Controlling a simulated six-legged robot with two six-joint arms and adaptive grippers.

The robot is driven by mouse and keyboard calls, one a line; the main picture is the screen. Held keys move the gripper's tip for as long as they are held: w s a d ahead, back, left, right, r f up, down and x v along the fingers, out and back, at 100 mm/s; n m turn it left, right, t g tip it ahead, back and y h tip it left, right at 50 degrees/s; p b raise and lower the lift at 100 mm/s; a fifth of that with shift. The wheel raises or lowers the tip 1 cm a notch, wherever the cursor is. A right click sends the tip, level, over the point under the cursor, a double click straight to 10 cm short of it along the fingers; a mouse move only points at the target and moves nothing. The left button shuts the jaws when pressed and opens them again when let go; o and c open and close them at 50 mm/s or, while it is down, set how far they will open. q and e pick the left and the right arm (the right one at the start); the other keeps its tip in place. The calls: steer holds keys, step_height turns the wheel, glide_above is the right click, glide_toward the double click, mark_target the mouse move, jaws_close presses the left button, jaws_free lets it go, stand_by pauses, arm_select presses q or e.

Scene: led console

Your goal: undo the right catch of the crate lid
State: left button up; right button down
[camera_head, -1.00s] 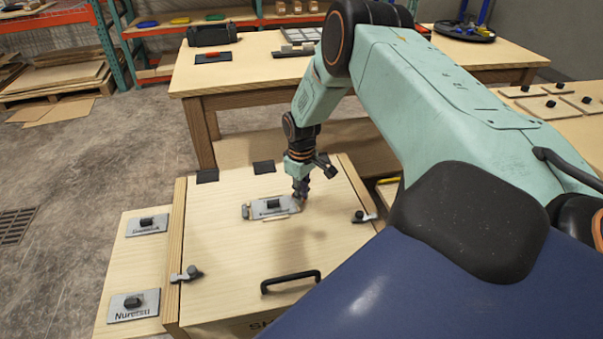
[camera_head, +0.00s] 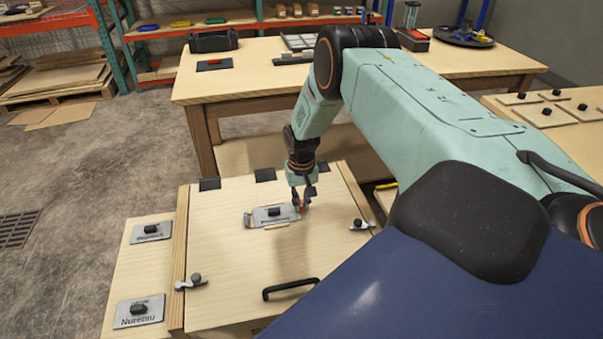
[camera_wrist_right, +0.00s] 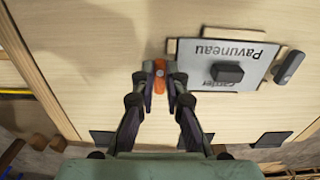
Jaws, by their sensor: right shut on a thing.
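The wooden crate lid (camera_head: 225,285) lies flat and closed. Its right catch (camera_head: 362,225), a metal piece with a dark knob, sits at the lid's right edge. A similar left catch (camera_head: 191,283) sits at the left edge. My right gripper (camera_head: 302,204) is left of the right catch and apart from it, at the right end of a grey nameplate (camera_head: 262,217). In the right wrist view, my right gripper (camera_wrist_right: 160,76) is shut on a small orange piece (camera_wrist_right: 160,78) beside the nameplate (camera_wrist_right: 215,70). My left gripper is out of view.
A black handle (camera_head: 291,288) stands near the lid's front edge. Two more plates with knobs lie on the board at the left (camera_head: 120,270). A workbench (camera_head: 235,85) stands behind the crate. Clear floor (camera_head: 90,180) lies to the left.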

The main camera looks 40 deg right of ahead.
mark_target(302, 206)
stand_by(0.5)
steer(key=c, duration=1.4)
jaws_free()
step_height(302, 206, up, 12)
